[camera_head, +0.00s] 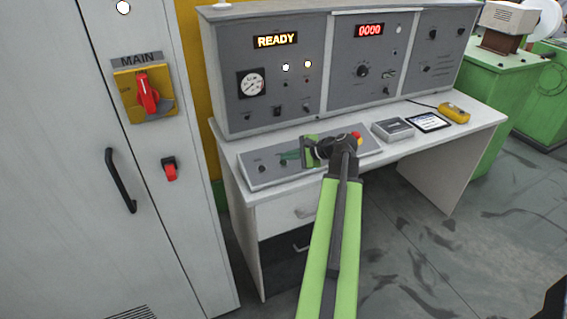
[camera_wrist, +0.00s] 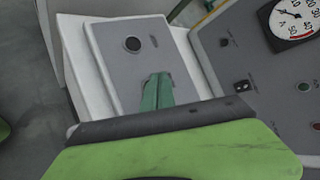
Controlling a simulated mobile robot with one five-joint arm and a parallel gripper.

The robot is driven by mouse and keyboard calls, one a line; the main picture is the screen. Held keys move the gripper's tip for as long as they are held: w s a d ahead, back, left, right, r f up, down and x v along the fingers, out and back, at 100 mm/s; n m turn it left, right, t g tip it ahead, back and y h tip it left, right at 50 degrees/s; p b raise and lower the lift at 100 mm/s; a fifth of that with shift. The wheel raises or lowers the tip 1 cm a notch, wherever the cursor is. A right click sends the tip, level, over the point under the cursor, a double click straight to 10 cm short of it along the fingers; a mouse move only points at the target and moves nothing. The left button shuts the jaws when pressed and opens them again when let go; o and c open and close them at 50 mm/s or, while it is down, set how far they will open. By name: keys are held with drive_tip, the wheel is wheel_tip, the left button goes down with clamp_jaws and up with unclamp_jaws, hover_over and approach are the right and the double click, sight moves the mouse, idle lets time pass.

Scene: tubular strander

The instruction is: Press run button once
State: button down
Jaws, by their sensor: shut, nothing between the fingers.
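A low grey control panel (camera_head: 253,180) lies along the front of the desk; its left part also shows in the wrist view (camera_wrist: 105,60). A dark round button (camera_head: 262,168) is at the panel's left end, and it also shows in the wrist view (camera_wrist: 132,44). Which control is the run button I cannot tell; no label is readable. My gripper (camera_head: 286,156) is shut and empty over the panel, to the right of the dark button. In the wrist view its green fingers (camera_wrist: 158,80) point at the panel; I cannot tell whether they touch it. My arm hides the panel's middle.
A red-topped knob (camera_head: 357,136) is near the panel's right end. Behind stands an upright console with a lit READY display (camera_head: 275,40) and a gauge (camera_head: 252,84). A grey box (camera_head: 392,129), tablet (camera_head: 428,122) and yellow device (camera_head: 454,112) lie right. A cabinet (camera_head: 70,180) stands left.

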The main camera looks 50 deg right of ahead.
drive_tip(key=shift+w+f+b, duration=0.15)
drive_tip(key=shift+f+b, duration=0.2)
drive_tip(key=shift+f, duration=0.05)
